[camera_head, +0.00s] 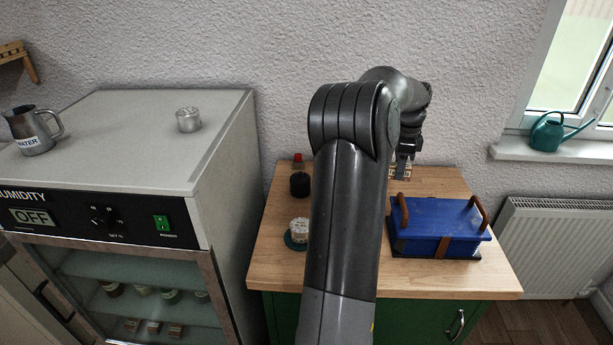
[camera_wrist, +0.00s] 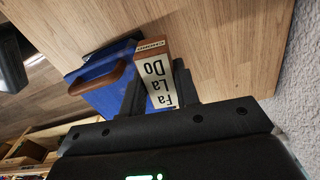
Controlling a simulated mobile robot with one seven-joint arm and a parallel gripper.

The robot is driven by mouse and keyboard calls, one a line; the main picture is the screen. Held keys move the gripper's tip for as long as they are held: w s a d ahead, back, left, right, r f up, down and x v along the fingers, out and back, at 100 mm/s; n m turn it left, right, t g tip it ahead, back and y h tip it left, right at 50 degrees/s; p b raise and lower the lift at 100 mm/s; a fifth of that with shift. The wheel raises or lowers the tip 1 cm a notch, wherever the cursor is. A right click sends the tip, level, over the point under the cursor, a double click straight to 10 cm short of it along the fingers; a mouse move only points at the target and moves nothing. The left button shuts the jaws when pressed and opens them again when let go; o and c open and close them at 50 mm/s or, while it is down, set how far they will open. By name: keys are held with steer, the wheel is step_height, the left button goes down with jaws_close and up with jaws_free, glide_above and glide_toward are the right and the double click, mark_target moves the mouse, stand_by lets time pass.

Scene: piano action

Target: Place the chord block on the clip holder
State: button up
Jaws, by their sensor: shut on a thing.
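The chord block (camera_wrist: 158,84) is a small wooden block with a white face reading Do, La and Fa. My gripper (camera_wrist: 160,72) is shut on it, one dark finger on each side. In the head view my gripper (camera_head: 404,160) is above the back of the wooden worktop, behind the blue box, and the block (camera_head: 400,174) shows only in part below it. I cannot tell from these views whether the block touches the worktop. I cannot make out a clip holder for certain; my arm hides part of the worktop.
A blue box (camera_head: 437,220) with brown handles stands on the worktop (camera_head: 400,287), right of my arm. A dark jar (camera_head: 299,184) and a white-labelled pot (camera_head: 299,229) stand left of it. The humidity cabinet (camera_head: 130,150) stands left; the wall is close behind.

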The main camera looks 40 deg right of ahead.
steer(key=w+a+r+n, duration=0.1)
steer(key=w+a+r, duration=0.1)
steer(key=w+a, duration=0.4)
steer(key=w+a+r, duration=0.3)
steer(key=w+a, duration=0.1)
steer(key=w, duration=0.4)
glide_above(300, 176)
step_height(300, 176, down, 7)
steer(key=shift+d+r, duration=0.1)
steer(key=shift+w+f, duration=0.1)
steer(key=shift+f, duration=1.95)
steer(key=o, duration=1)
steer(key=shift+f, duration=0.15)
steer(key=shift+c, duration=0.2)
